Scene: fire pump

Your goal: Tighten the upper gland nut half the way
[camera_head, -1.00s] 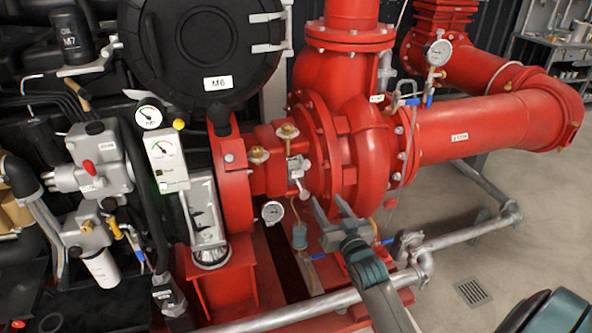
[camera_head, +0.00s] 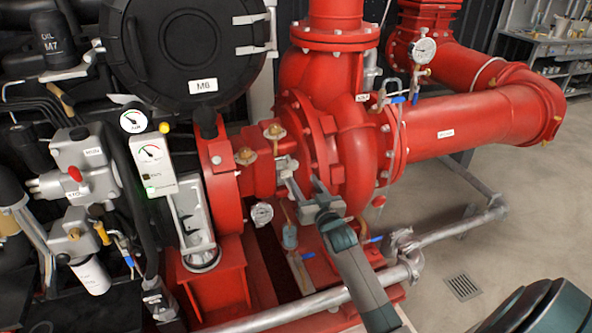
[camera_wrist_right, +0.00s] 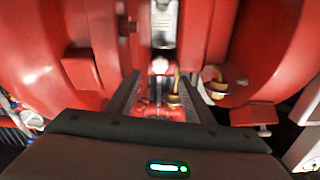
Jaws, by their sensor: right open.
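The shaft opening of the red pump (camera_head: 355,160) holds a silver gland fitting (camera_head: 286,164). I cannot tell for sure which part is the upper gland nut. My right gripper (camera_head: 304,186) is open just below and right of the silver fitting, one finger overlapping its lower end in the picture. In the right wrist view, a pale rounded end (camera_wrist_right: 160,65) shows ahead between the open fingers (camera_wrist_right: 158,92), which look empty. My left gripper is out of view.
A grey pipe (camera_head: 330,299) crosses below my right arm. A brass fitting (camera_wrist_right: 213,84) is close to the right finger in the wrist view. Red casing stands on both sides; open floor lies at right.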

